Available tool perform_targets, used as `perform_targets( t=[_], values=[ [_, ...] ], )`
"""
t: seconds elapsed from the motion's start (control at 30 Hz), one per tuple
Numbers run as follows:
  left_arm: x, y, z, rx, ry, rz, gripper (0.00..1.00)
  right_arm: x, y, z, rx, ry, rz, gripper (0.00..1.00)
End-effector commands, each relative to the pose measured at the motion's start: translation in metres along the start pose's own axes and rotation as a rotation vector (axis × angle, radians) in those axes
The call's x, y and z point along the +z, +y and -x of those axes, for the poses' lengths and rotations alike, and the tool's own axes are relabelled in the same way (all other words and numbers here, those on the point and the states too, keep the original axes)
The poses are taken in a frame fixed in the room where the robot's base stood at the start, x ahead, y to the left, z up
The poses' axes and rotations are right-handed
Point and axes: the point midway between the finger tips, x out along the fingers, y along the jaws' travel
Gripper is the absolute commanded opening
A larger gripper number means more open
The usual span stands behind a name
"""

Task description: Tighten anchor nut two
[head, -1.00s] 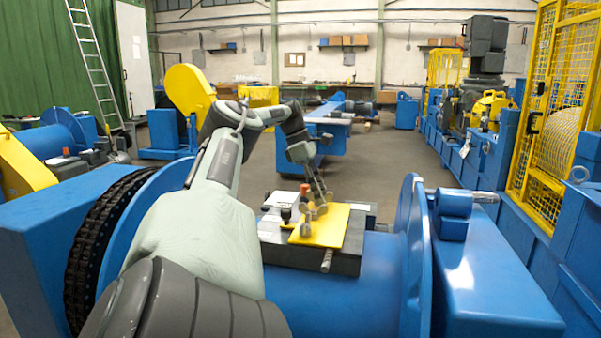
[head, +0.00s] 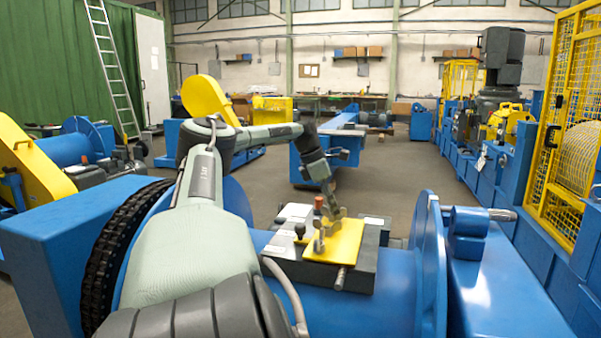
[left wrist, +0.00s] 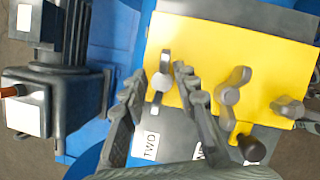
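A yellow plate (head: 348,241) lies on a dark block on the blue drum; it also fills the top of the left wrist view (left wrist: 220,50). Grey wing-shaped nuts stand along its edge. The one by the label "TWO" (left wrist: 150,146), anchor nut two (left wrist: 163,82), has its wings roughly in line with my fingers. My left gripper (left wrist: 160,74) is open, its ribbed fingers on either side of this nut with visible gaps. I cannot tell its exact height over the plate. In the head view the left gripper (head: 331,208) is above the plate. My right gripper is not in view.
A second wing nut (left wrist: 233,90) stands close to the right finger, and a third (left wrist: 291,108) lies farther right. A dark knob (left wrist: 251,149) is near the lower edge. A blue flange (head: 431,262) rises right of the block.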

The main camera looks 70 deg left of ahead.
Motion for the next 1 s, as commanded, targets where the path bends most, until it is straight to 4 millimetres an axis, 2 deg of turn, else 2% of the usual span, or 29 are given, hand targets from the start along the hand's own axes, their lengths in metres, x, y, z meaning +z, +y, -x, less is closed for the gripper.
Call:
perform_targets(
  t=[0.37,0.77,0.8,1.0],
  values=[
    [-0.001,-0.001,-0.001,0.168,0.003,0.392,0.29,0.001,-0.001,-0.006,0.000,0.000,0.000,0.40],
    [-0.002,0.000,-0.005,0.347,0.003,0.813,0.29,0.010,-0.005,-0.042,0.000,0.000,0.000,0.40],
    [0.002,-0.001,0.010,0.345,-0.004,0.815,0.29,0.009,-0.005,-0.037,0.000,0.001,0.000,0.40],
    [0.007,-0.013,0.043,0.341,-0.005,0.813,0.29,0.009,-0.005,-0.039,0.000,0.000,0.000,0.40]
  ],
)
